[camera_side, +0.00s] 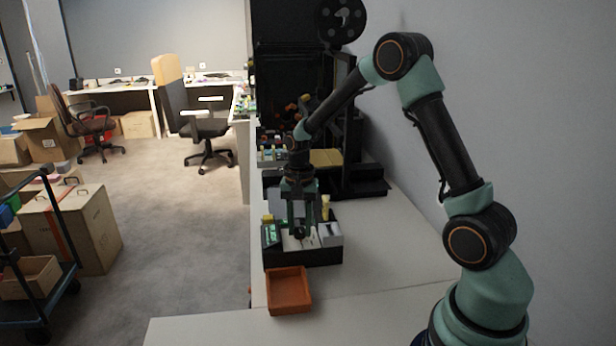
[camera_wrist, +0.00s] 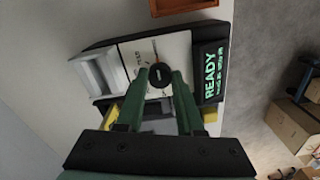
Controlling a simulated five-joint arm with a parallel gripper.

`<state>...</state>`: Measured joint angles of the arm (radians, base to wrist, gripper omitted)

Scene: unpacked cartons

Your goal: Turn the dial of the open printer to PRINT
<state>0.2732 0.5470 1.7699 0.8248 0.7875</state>
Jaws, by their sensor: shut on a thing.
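A small black device with a white panel (camera_wrist: 172,48) and a green-lit READY display (camera_wrist: 210,75) fills the middle of the wrist view. A round black dial (camera_wrist: 160,76) sits on the white panel. My gripper (camera_wrist: 160,77) has its green fingers on both sides of the dial and is shut on it. Printed lettering and a thin orange line show on the panel near the dial; which mark the dial points at is too small to tell. In the side view, my gripper (camera_side: 299,230) reaches down onto the device (camera_side: 302,258), and the dial is hidden there.
An orange tray (camera_side: 289,291) stands on the white table just in front of the device. A large black machine (camera_side: 350,182) with a spool stands behind. A light grey block (camera_wrist: 102,73) and yellow pieces sit beside the panel. The table to the right is clear.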

